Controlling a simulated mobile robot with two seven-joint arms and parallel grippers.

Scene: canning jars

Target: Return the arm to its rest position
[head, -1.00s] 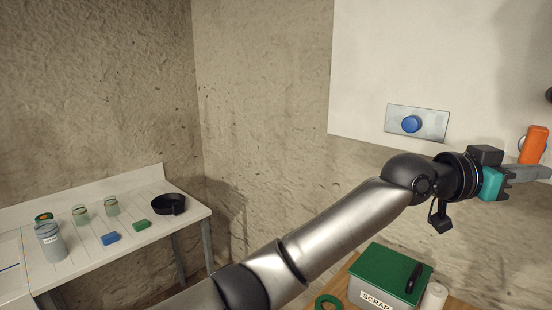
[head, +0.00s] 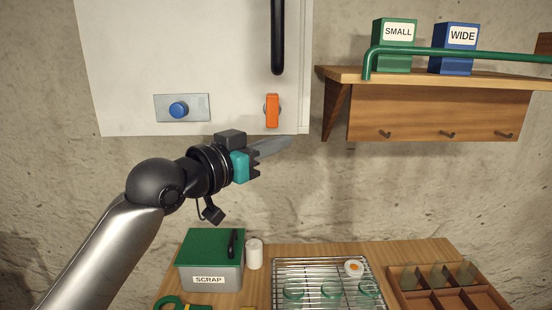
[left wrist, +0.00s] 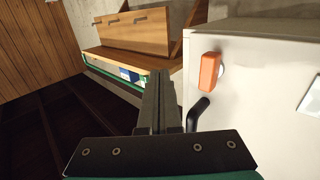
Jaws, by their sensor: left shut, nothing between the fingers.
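My left arm comes in from the lower left in the head view. Its gripper (head: 272,148) points right, just below the white cabinet's lower edge, apart from the orange handle above it. In the left wrist view the fingers of the left gripper (left wrist: 158,95) are together with nothing between them. My right gripper is in neither view.
The white wall cabinet (head: 130,60) carries a blue button (head: 178,110) and an orange handle (head: 272,110). A wooden shelf (head: 430,85) holds SMALL (head: 394,50) and WIDE (head: 456,52) boxes. Below are a SCRAP box (head: 210,262), a wire rack (head: 325,268) and a divided tray (head: 440,300).

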